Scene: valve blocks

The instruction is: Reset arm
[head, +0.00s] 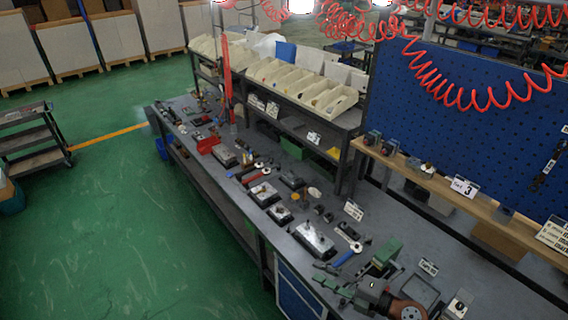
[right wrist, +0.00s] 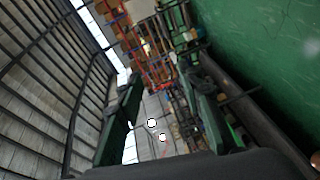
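In the right wrist view, my right gripper (right wrist: 162,88) shows two green fingers standing well apart, with nothing held between them. Behind them are only distant racks, the roof and green floor. In the head view I cannot clearly pick out either gripper; green and dark parts crowd the bottom right edge. My left gripper is not seen. Metal valve blocks lie on the long grey workbench (head: 345,210): a larger one (head: 315,238) near the front and a smaller one (head: 264,193) farther back.
A green vise-like fixture (head: 388,252) stands at the near end of the bench. Cream bins (head: 300,85) fill the rack behind. A blue pegboard (head: 470,120) rises at right, with red coiled hoses (head: 430,75) above. Green floor (head: 130,230) at left is clear, with a dark cart (head: 32,140).

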